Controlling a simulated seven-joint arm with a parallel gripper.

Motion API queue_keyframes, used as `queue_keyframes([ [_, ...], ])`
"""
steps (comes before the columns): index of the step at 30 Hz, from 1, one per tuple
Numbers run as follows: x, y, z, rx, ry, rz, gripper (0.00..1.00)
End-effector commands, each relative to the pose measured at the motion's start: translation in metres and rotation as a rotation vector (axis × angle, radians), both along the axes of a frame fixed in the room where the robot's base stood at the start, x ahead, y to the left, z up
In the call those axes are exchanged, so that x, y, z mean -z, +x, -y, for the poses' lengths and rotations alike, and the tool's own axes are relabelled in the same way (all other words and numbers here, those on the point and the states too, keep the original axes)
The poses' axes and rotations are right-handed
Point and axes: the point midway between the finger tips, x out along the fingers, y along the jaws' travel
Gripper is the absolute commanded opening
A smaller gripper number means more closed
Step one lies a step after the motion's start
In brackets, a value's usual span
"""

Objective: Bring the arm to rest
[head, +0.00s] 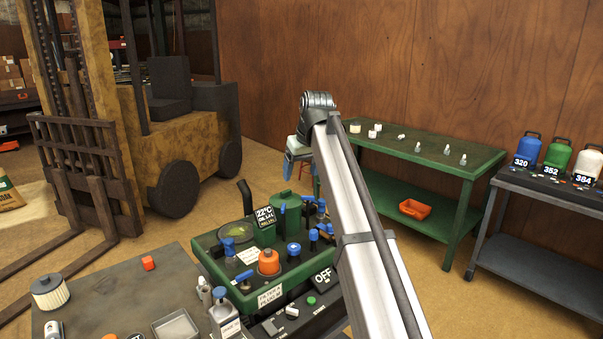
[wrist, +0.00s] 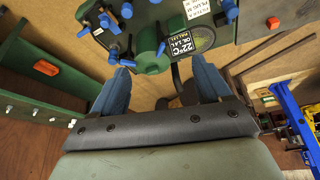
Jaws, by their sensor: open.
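My arm (head: 365,230) reaches up from the bottom of the head view and bends at its top. My gripper (head: 299,168) hangs from there, small and partly hidden by the arm, beyond the green machine unit (head: 208,240). In the wrist view my gripper (wrist: 163,78) has its two blue fingers wide apart with nothing held between them.
A grey workbench (head: 110,300) with a filter (head: 50,292) is at the front left. A yellow forklift (head: 185,140) stands behind it. A green table (head: 440,150) with small parts and an orange tray (head: 414,209) is at the back. A grey cart (head: 540,190) with coloured jugs is at the right.

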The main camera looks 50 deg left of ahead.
Motion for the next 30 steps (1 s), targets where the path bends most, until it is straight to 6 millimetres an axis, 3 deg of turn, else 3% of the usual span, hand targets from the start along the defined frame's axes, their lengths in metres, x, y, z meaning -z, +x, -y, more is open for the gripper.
queue_keyframes([
  [10,0.0,0.003,0.004,0.0,0.0,0.0,0.77],
  [30,0.0,0.038,0.05,0.001,-0.001,-0.001,0.77],
])
